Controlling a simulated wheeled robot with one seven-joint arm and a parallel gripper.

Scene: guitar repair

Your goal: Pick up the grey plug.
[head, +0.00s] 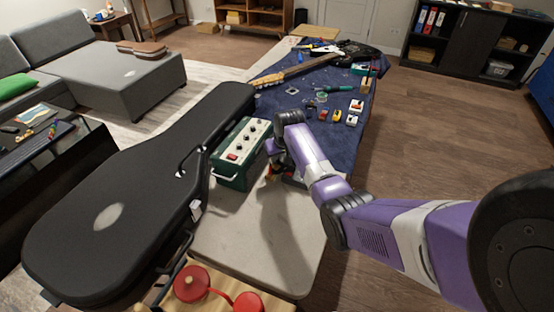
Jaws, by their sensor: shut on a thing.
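My gripper (273,168) is low over the near part of the work table, just right of the green amplifier box (240,152). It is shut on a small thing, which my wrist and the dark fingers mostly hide. A bit of red and dark shows at the fingertips. I cannot make out the grey plug clearly anywhere, so I cannot tell from this view whether it is what the fingers hold.
A black guitar case (140,190) lies along the left. A blue cloth (335,125) further back bears small coloured pedals (355,106), a green-handled tool (335,88) and a guitar (300,68). Red round objects (192,283) stand at the front. Bare grey tabletop (255,245) is clear.

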